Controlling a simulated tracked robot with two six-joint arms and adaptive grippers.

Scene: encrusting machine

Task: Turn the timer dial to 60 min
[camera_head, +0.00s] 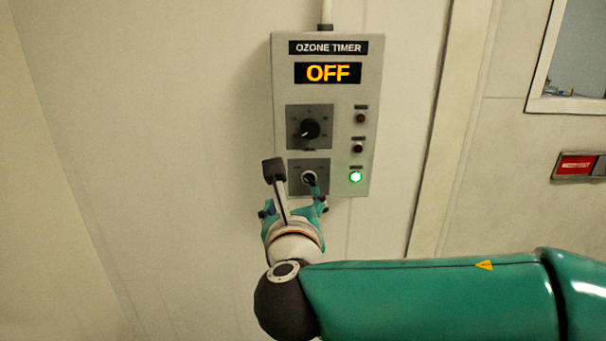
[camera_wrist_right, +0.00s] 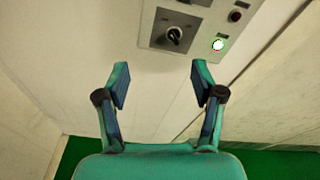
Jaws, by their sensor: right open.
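The ozone timer box (camera_head: 283,75) is a grey panel on the wall, and its display (camera_head: 328,73) reads OFF. The large black timer dial (camera_head: 309,129) sits on the upper dark plate. A smaller selector knob (camera_head: 309,177) is on the lower plate; it also shows in the right wrist view (camera_wrist_right: 174,35). My right gripper (camera_head: 296,190) is just below and in front of the lower knob. In the right wrist view its fingers (camera_wrist_right: 159,85) are spread, with nothing between them. The timer dial is out of the wrist view. My left gripper is not in view.
A lit green lamp (camera_head: 355,177) and two dark round fittings are on the box's right side. A cable (camera_head: 325,14) runs up from the box. A window (camera_head: 577,60) and a red sign (camera_head: 576,166) are at right. The wall left of the box is clear.

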